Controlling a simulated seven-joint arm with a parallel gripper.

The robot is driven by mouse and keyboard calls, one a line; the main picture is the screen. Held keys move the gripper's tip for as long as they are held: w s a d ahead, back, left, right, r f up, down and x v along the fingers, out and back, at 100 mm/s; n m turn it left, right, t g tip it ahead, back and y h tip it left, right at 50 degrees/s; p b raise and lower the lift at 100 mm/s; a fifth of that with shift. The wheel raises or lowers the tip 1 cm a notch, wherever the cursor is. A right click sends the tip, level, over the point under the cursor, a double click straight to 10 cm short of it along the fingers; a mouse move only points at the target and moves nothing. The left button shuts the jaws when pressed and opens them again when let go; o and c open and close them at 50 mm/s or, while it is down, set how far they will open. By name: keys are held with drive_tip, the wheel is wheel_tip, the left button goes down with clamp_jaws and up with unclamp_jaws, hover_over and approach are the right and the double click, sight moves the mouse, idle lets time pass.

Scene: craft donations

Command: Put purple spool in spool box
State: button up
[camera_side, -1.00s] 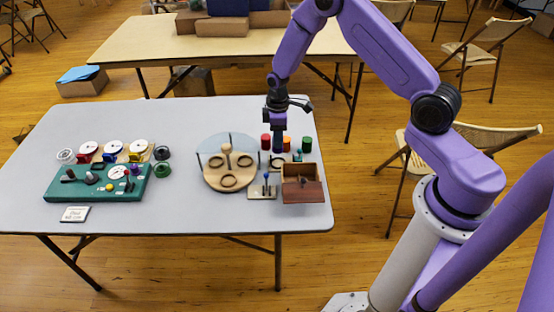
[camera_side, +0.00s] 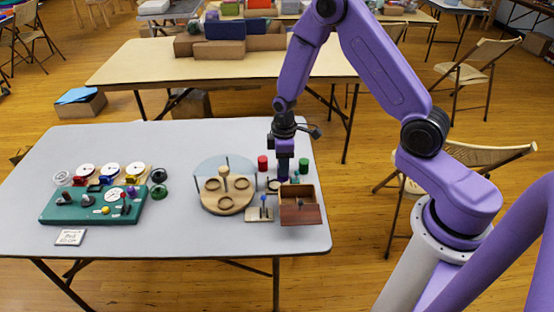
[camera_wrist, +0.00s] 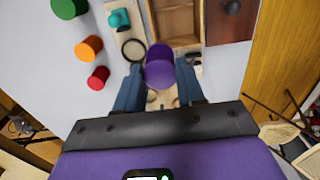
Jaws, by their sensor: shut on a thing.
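The purple spool (camera_wrist: 160,66) is between the two blue fingers of my gripper (camera_wrist: 160,84) in the wrist view. In the side view my gripper (camera_side: 283,178) points down just behind the spool box, and the spool is hard to make out there. The spool box (camera_side: 310,191) is an open wooden box with a reddish-brown front panel and a dark knob. It also shows in the wrist view (camera_wrist: 176,22), just beyond the held spool, and the part of its interior in view looks empty.
Red (camera_wrist: 98,78), orange (camera_wrist: 89,47) and green (camera_wrist: 69,8) spools stand beside my gripper. A teal item (camera_wrist: 119,19) and a dark ring (camera_wrist: 134,50) are close by. A round wooden stand (camera_side: 226,203) and a small post board (camera_side: 259,214) are left of the box.

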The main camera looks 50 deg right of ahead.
drive_tip(key=shift+s+a+f, duration=0.3)
drive_tip(key=shift+s+f, duration=0.45)
drive_tip(key=shift+s, duration=0.1)
drive_tip(key=shift+s+a+f, duration=0.25)
drive_tip(key=shift+s+f, duration=0.5)
drive_tip(key=shift+s, duration=0.05)
drive_tip(key=shift+f, duration=2.15)
drive_tip(key=o, duration=0.9)
drive_tip(key=shift+w+d, duration=0.1)
drive_tip(key=shift+r, duration=0.15)
